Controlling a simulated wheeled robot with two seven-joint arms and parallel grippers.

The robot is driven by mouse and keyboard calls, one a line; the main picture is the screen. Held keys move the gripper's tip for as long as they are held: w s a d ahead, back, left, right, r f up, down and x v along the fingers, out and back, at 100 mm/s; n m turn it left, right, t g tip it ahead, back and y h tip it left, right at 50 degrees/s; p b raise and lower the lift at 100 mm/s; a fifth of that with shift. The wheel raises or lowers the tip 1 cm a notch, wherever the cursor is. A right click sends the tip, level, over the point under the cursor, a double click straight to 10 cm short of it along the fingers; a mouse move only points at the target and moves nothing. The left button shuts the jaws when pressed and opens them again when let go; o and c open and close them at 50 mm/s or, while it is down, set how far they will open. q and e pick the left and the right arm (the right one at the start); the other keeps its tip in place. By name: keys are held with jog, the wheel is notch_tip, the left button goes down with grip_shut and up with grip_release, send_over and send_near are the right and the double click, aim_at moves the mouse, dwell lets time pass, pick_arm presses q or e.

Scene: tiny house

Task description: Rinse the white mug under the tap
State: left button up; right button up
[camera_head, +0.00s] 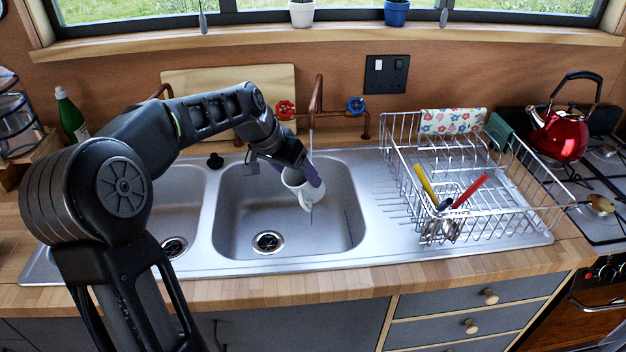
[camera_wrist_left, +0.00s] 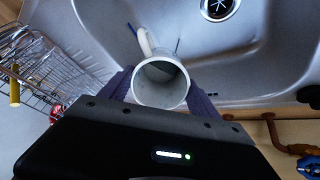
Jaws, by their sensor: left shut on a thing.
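The white mug (camera_head: 295,184) is held over the right-hand sink basin (camera_head: 237,215), tilted, below the copper tap (camera_head: 316,100). A thin stream shows from the tap down toward the mug. My left gripper (camera_head: 311,176) is shut on the mug. In the left wrist view the mug (camera_wrist_left: 160,84) sits between the two purple fingers, its open mouth toward the camera and its handle pointing to the basin. The mug's inside looks empty there. The tap has a red handle (camera_head: 285,109) and a blue handle (camera_head: 356,106). My right gripper is not seen.
A wire dish rack (camera_head: 450,170) with utensils stands right of the basin. A red kettle (camera_head: 560,133) is on the stove at far right. A green bottle (camera_head: 70,115) stands at the left. A wooden board (camera_head: 215,85) leans behind the sink.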

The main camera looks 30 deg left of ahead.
pick_arm(q)
jog(key=s+b, duration=0.1)
jog(key=s, duration=0.1)
jog(key=s+a+b, duration=0.1)
jog(key=s, duration=0.1)
jog(key=shift+s+a, duration=0.2)
jog(key=shift+s, duration=0.05)
jog(key=shift+r, duration=0.1)
dwell(1.4)
jog(key=s+a+r, duration=0.1)
jog(key=s+r, duration=0.3)
jog(key=shift+s+a+p, duration=0.2)
jog(key=shift+s+p, duration=0.2)
jog(key=shift+f, duration=0.1)
dwell(0.8)
